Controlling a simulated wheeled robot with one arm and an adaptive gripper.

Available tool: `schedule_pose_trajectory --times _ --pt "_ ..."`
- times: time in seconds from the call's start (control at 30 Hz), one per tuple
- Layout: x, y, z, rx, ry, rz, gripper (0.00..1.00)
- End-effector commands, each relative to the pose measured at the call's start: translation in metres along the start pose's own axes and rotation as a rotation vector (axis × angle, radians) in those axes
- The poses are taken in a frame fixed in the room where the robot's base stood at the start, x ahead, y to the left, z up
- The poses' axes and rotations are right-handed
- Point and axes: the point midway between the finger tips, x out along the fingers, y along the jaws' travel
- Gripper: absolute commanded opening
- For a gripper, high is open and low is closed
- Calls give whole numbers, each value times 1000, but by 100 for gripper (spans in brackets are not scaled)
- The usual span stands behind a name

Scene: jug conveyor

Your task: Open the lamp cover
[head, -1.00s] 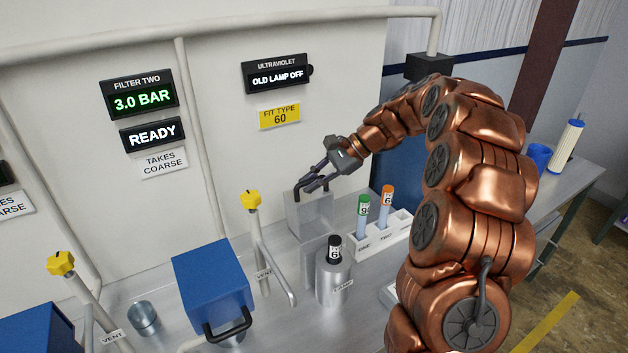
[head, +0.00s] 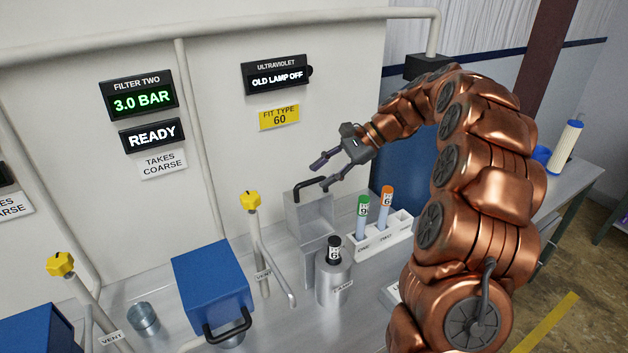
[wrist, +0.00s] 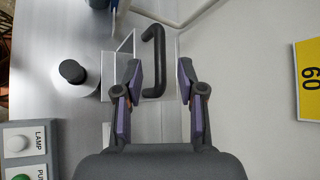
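The lamp cover (head: 306,212) is a grey metal box at the foot of the wall, right of the yellow-knobbed vent pipe. Its black bar handle (head: 308,183) is at the top, and also shows in the wrist view (wrist: 153,62). I cannot tell whether the cover has shifted. My gripper (head: 323,175) is open and empty, just above and right of the handle. In the wrist view my gripper (wrist: 160,80) has its fingers spread, with the handle ahead between them, nearer the left finger; no contact is clear.
A metal canister (head: 332,285) holding a black-capped tube stands in front of the cover. A white rack (head: 373,241) with green-capped and orange-capped tubes is to the right. A blue box (head: 212,275) is to the left. The wrist view shows a button panel (wrist: 27,150) at lower left.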

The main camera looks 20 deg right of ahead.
Motion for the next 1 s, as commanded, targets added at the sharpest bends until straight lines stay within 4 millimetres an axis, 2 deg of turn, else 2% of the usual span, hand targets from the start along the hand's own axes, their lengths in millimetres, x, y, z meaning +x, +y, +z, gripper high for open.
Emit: schedule_pose_trajectory --times 0.2,0.43,0.63,1.0 --pt "-38 -1 -1 -1 4 -5 39" --pt "-65 -1 -1 -1 3 -3 39" --pt "-75 0 0 1 -2 1 39" --pt "-77 1 0 1 -1 1 39"
